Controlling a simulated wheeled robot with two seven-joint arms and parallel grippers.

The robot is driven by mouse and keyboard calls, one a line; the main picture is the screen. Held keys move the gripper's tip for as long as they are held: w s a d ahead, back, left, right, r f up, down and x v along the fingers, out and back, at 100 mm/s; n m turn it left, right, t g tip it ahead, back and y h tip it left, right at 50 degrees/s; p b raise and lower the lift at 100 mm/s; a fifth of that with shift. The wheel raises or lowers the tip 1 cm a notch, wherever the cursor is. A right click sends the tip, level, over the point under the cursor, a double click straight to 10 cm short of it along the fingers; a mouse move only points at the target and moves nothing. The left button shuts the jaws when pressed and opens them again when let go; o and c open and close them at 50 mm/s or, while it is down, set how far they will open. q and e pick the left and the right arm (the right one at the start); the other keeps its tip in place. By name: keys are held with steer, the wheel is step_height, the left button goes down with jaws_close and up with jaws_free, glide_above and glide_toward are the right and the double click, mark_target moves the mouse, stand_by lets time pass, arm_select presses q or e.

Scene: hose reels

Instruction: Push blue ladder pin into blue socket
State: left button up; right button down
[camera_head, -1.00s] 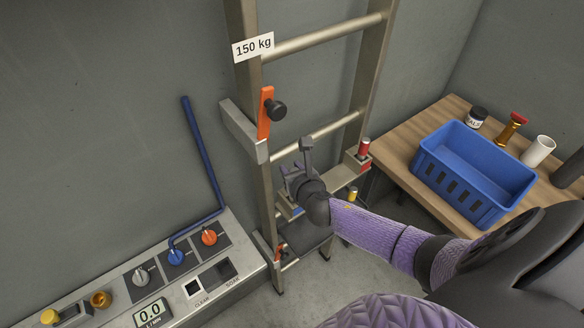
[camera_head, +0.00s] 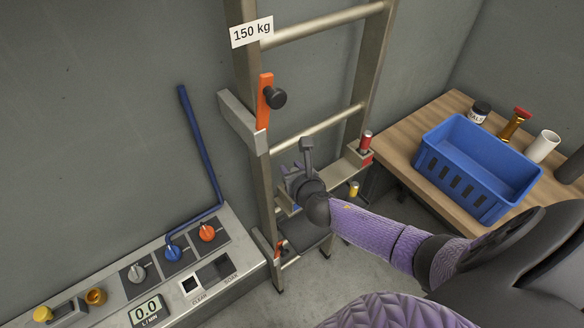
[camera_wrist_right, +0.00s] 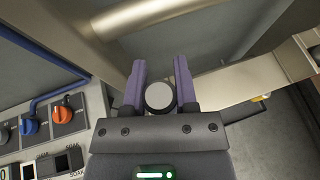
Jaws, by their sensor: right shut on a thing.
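My right gripper (camera_head: 298,177) is at the ladder (camera_head: 262,185), low between its rails and near the metal cross plate. In the right wrist view its two purple fingers (camera_wrist_right: 160,88) are shut on a round pin with a pale grey end face (camera_wrist_right: 159,96). The pin's body is hidden, so I cannot see its blue colour. A small blue patch (camera_head: 297,208), likely the blue socket, shows just under the gripper. The gripper hides most of it, and I cannot tell how deep the pin sits. My left gripper is not in view.
A red pin (camera_head: 365,142) stands at the right rail, with a yellow-topped piece (camera_head: 353,188) below. An orange lever (camera_head: 265,100) with a black knob is on the left rail. A control panel (camera_head: 215,265) is at left; a blue crate (camera_head: 470,185) stands on the wooden table (camera_head: 400,150).

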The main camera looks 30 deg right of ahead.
steer(key=shift+f+b, duration=0.65)
steer(key=shift+f, duration=0.15)
steer(key=shift+c, duration=1.5)
jaws_free()
steer(key=shift+s, duration=0.1)
steer(key=p+v, duration=0.2)
steer(key=v, duration=0.7)
steer(key=shift+s+r+p, duration=0.2)
steer(key=shift+s+p, duration=0.1)
steer(key=shift+p, duration=0.05)
steer(key=shift+f, duration=0.1)
